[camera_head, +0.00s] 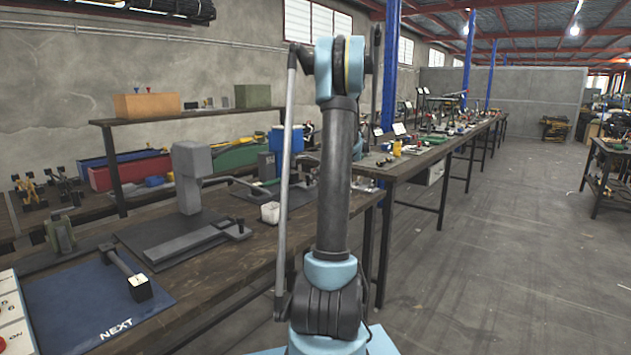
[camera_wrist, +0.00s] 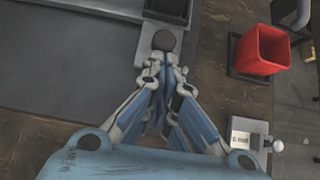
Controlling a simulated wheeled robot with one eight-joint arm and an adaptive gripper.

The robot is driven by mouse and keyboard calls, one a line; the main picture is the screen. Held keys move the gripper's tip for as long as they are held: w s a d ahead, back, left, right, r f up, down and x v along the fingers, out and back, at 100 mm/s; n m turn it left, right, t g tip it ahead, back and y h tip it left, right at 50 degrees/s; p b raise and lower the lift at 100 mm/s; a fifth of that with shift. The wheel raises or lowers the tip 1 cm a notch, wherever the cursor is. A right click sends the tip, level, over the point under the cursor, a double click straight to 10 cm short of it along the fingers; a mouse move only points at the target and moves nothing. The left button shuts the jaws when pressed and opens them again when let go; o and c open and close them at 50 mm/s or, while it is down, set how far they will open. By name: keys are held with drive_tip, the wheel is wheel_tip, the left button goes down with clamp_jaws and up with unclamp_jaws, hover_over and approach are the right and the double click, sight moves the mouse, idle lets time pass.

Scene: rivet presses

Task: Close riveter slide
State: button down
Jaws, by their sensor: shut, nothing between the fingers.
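A grey riveter (camera_head: 191,178) stands on a dark mat on the near bench in the head view. Its slide (camera_head: 185,242) is a long flat grey bar that reaches toward the bench's front edge, with a dark knob (camera_head: 238,229) at its end. In the wrist view a round dark knob (camera_wrist: 164,41) sits right at the tips of my gripper (camera_wrist: 160,66), on a grey bar end. My gripper is shut and empty; I cannot tell whether it touches the knob. In the head view my gripper is hidden or not discernible.
In the wrist view a red bin (camera_wrist: 262,50) and a small labelled block (camera_wrist: 248,133) lie to the right. In the head view a blue mat (camera_head: 85,300) with a hammer-like tool (camera_head: 125,272) lies at front left.

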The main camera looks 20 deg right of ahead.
drive_tip(key=shift+w+a+r, duration=0.1)
drive_tip(key=shift+w+a, duration=0.05)
drive_tip(key=shift+w, duration=0.05)
